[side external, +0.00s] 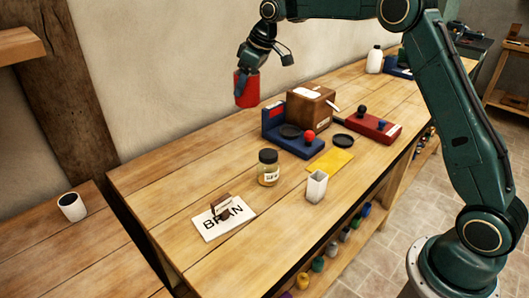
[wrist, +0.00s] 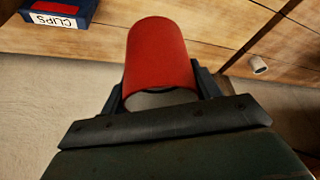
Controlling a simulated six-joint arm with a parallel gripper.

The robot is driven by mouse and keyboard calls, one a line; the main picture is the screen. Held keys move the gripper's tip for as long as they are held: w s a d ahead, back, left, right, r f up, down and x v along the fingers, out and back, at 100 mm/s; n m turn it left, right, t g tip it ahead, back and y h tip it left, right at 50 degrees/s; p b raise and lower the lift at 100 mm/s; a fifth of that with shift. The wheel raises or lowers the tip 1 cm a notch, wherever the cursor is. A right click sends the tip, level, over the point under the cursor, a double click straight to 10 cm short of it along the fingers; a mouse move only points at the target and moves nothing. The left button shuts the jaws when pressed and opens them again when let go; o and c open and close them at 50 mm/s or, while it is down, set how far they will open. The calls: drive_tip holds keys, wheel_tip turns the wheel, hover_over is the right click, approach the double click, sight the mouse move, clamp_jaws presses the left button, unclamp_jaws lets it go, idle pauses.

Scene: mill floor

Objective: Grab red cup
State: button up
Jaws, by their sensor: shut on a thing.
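The red cup (side external: 246,89) is held up in the air above the back edge of the wooden table in the side external view. My gripper (side external: 247,74) is shut on it from above. In the wrist view the red cup (wrist: 158,55) fills the middle, between the two dark fingers of my gripper (wrist: 160,85). The cup looks close to upright in the side view, slightly tilted. Part of its near end is hidden by the gripper body in the wrist view.
A white cup (side external: 72,207) stands on the left table. The table's left part is clear.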

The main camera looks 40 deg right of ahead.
drive_tip(key=shift+r, duration=0.3)
drive_tip(key=shift+a, duration=0.15)
idle(0.3)
